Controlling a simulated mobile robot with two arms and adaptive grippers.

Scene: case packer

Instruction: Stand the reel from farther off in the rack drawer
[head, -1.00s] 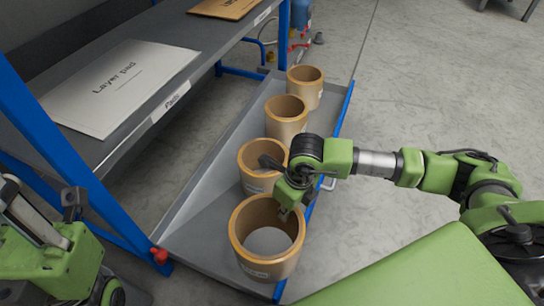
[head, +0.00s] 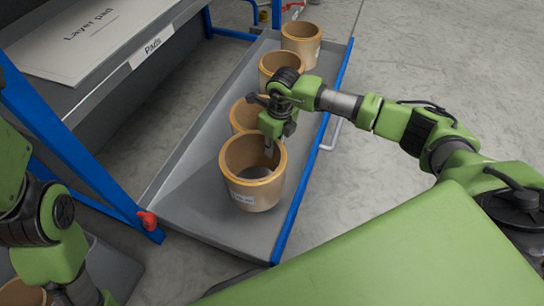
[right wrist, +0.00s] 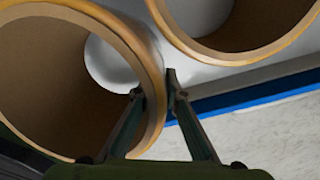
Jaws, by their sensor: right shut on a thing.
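My right gripper (head: 269,152) is shut on the wall of the nearest tan reel (head: 238,190). In the right wrist view its fingers (right wrist: 154,84) straddle the rim of this reel (right wrist: 60,80), one inside and one outside. The reel is upright over the near part of the grey rack drawer (head: 190,226); I cannot tell whether its base touches the floor. Behind it a row of reels stands upright: one (head: 240,112) partly hidden just behind, another (head: 279,66), and the farthest (head: 301,45). My left arm shows at the left; its gripper is out of view.
A shelf with a layer pad (head: 85,35) overhangs the drawer's left. A blue post (head: 65,150) and red knob (head: 147,220) stand near its front corner. A handle (head: 331,134) is on the right side. Another tan reel (head: 22,293) is partly visible lower left.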

